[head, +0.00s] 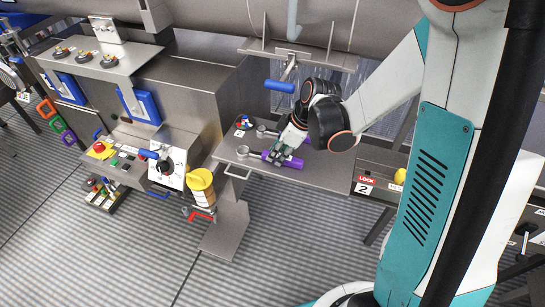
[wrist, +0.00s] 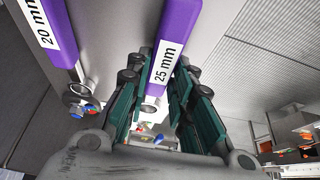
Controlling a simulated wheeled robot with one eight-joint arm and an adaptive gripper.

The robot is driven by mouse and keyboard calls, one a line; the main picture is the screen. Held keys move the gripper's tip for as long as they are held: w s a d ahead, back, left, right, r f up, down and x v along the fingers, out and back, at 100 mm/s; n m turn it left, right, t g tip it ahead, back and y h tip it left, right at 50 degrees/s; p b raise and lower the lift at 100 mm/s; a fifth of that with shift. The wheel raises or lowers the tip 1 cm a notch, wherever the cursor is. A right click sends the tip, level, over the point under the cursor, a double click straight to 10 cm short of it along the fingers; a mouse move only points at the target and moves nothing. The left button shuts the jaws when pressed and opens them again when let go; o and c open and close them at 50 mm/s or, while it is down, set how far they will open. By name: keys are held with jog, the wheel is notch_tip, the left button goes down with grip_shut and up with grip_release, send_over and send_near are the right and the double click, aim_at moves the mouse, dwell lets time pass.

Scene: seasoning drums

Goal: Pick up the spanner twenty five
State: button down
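The 25 mm spanner (wrist: 176,42) has a purple handle with a white label. In the wrist view its handle lies between my gripper's (wrist: 158,92) two green-padded fingers, which stand apart on either side of it. A narrow gap seems to show beside the handle; firm contact is not visible. In the head view my gripper (head: 281,153) is low over a purple handle (head: 293,162) on the metal table and hides part of it. A second spanner, labelled 20 mm (wrist: 53,32), lies parallel to the left in the wrist view.
The metal table (head: 230,158) also bears a small group of coloured pieces (head: 244,122) at its back left. A lock box (head: 372,182) is to the right. A blue-handled lever (head: 280,86) hangs behind my gripper.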

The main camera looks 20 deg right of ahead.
dwell(0.3)
jog(key=shift+r+p, duration=0.35)
jog(key=shift+r, duration=0.25)
jog(key=p+v, duration=0.1)
jog(key=v, duration=0.1)
jog(key=shift+d+r, duration=0.1)
jog(key=shift+r, duration=0.25)
jog(key=s+d+p, duration=0.1)
jog(key=s+d, duration=0.2)
jog(key=d, duration=0.1)
jog(key=s+d+p, duration=0.1)
jog(key=s+d, duration=0.2)
jog(key=d, duration=0.2)
jog(key=s+d+p, duration=0.1)
jog(key=s+d, duration=0.2)
jog(key=d, duration=0.2)
jog(key=shift+s+d+f, duration=0.1)
jog(key=shift+s, duration=0.3)
jog(key=shift+w, duration=0.1)
